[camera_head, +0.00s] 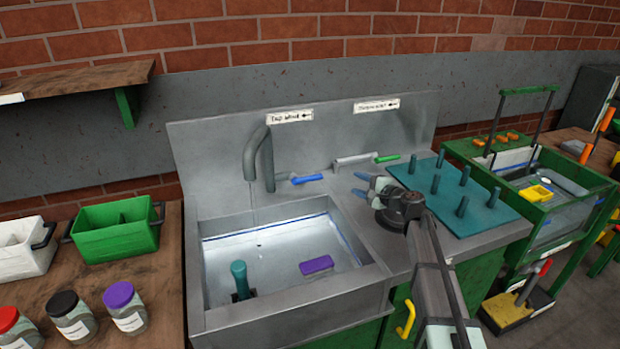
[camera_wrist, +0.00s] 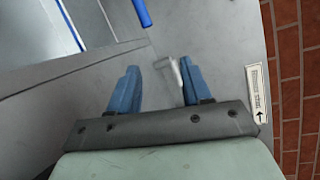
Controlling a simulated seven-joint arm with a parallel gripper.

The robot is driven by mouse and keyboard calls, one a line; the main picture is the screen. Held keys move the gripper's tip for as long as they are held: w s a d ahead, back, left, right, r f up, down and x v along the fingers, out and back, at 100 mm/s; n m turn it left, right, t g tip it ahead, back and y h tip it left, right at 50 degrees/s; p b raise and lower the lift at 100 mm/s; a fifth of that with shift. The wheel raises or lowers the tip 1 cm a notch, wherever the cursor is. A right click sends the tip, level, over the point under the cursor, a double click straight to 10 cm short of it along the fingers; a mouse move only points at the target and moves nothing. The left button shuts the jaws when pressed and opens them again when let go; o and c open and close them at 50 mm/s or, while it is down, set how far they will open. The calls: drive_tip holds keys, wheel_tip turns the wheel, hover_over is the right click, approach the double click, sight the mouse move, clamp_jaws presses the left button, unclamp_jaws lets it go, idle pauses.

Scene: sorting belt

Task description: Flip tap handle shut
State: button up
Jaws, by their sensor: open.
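The grey tap (camera_head: 268,165) stands behind the left part of the sink, its spout over the basin. A thin streak, perhaps water, shows below the spout. Its blue handle (camera_head: 307,179) points right along the counter; in the wrist view the handle (camera_wrist: 142,12) is at the top edge, beyond my fingers. My gripper (camera_head: 366,185) is open, its blue fingers over the counter to the right of the blue handle and apart from it. In the wrist view my gripper (camera_wrist: 160,85) has a pale grey bar (camera_wrist: 172,72) showing between its fingers, seemingly on the counter below.
A grey bar (camera_head: 350,160) and green handle (camera_head: 388,158) lie behind my gripper. The sink (camera_head: 215,317) holds a purple block (camera_head: 316,265) and a teal-handled item (camera_head: 239,275). A teal peg board (camera_head: 480,215) is on the right. Labels (camera_head: 290,117) mark the backsplash.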

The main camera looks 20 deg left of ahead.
sight(315, 179)
drive_tip(key=a+n, duration=0.1)
drive_tip(key=a, duration=0.1)
drive_tip(key=s+a+f+n, duration=0.1)
drive_tip(key=a, duration=0.2)
drive_tip(key=a+f+g, duration=0.1)
drive_tip(key=a, duration=0.1)
drive_tip(key=shift+s+a+f+n, duration=0.2)
drive_tip(key=shift+n, duration=0.2)
drive_tip(key=x, duration=1.3)
drive_tip(key=shift+a+r, duration=0.15)
drive_tip(key=shift+a, duration=0.25)
drive_tip(key=shift+c, duration=0.2)
clamp_jaws()
